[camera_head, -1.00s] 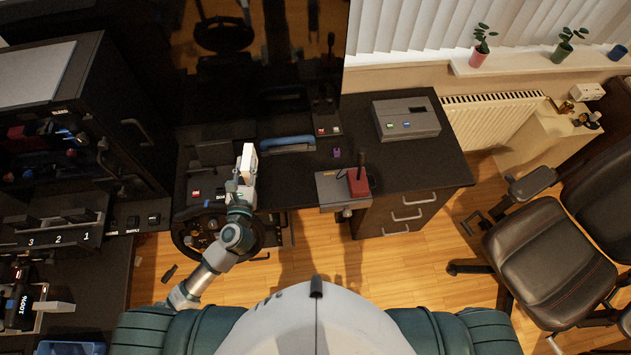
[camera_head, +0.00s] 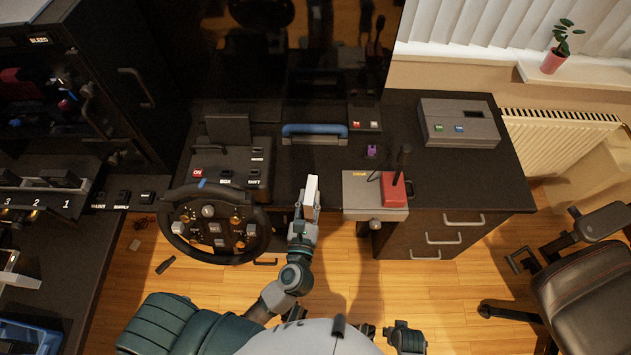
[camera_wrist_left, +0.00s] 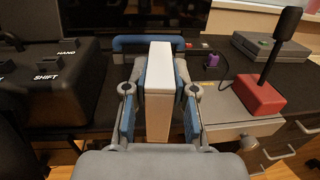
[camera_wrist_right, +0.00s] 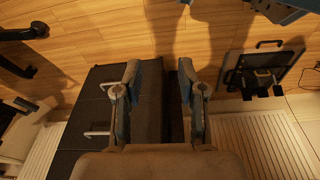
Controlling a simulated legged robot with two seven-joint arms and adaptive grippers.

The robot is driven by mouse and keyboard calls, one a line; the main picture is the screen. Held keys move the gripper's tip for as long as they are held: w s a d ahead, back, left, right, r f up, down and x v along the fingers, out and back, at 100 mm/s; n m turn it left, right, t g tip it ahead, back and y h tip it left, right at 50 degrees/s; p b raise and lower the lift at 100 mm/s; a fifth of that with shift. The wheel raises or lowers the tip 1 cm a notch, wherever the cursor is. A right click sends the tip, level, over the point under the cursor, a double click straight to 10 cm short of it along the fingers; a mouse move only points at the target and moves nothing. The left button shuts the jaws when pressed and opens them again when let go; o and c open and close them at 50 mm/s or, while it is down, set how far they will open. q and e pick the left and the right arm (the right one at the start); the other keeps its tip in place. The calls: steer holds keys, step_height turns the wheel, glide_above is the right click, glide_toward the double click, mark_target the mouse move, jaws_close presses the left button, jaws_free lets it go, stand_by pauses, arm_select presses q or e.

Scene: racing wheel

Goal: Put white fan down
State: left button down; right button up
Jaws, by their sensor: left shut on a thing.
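The white fan appears as a white block (camera_head: 311,186) standing up between the fingers of my left gripper (camera_head: 304,208). The left wrist view shows its pale narrow side (camera_wrist_left: 159,95) with a finger against each side. My left gripper is shut on it, in front of the black desk's edge (camera_head: 330,176), between the steering wheel and the red joystick. Whether the block touches the desk cannot be told. My right gripper (camera_wrist_right: 160,75) is open and empty in the right wrist view, with a dark cabinet behind it.
The steering wheel (camera_head: 215,222) is to the left. A grey box with a red joystick base (camera_head: 394,190) is to the right. A blue handle (camera_head: 314,129), a purple item (camera_head: 372,151) and a grey console (camera_head: 458,122) are farther back.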

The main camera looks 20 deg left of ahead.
step_height(320, 180, up, 12)
steer(key=b, duration=0.3)
arm_select(q)
steer(key=w+a+f, duration=0.1)
steer(key=w+f, duration=0.1)
steer(key=w, duration=0.2)
steer(key=w+a+f+y+b, duration=0.1)
steer(key=w+f, duration=0.2)
steer(key=w, duration=0.2)
steer(key=w+f+n+y, duration=0.1)
steer(key=w+f, duration=0.1)
steer(key=w, duration=0.2)
steer(key=shift+w+a+f+g+b, duration=0.15)
steer(key=shift+a+f+g+b, duration=0.05)
steer(key=shift+a+g+b, duration=0.2)
steer(key=shift+y, duration=0.3)
arm_select(e)
steer(key=shift+w+a+r+t+y, duration=0.15)
steer(key=shift+w+a+t, duration=0.1)
steer(key=shift+w+t, duration=0.55)
steer(key=shift+w+a+r+t+y, duration=0.15)
steer(key=shift+w+t, duration=0.3)
steer(key=shift+w, duration=0.6)
steer(key=shift+w+a+t+y, duration=0.1)
steer(key=shift+w+a+t, duration=0.2)
steer(key=shift+w+t, duration=0.5)
arm_select(q)
steer(key=shift+f, duration=0.1)
arm_select(e)
steer(key=shift+w, duration=0.2)
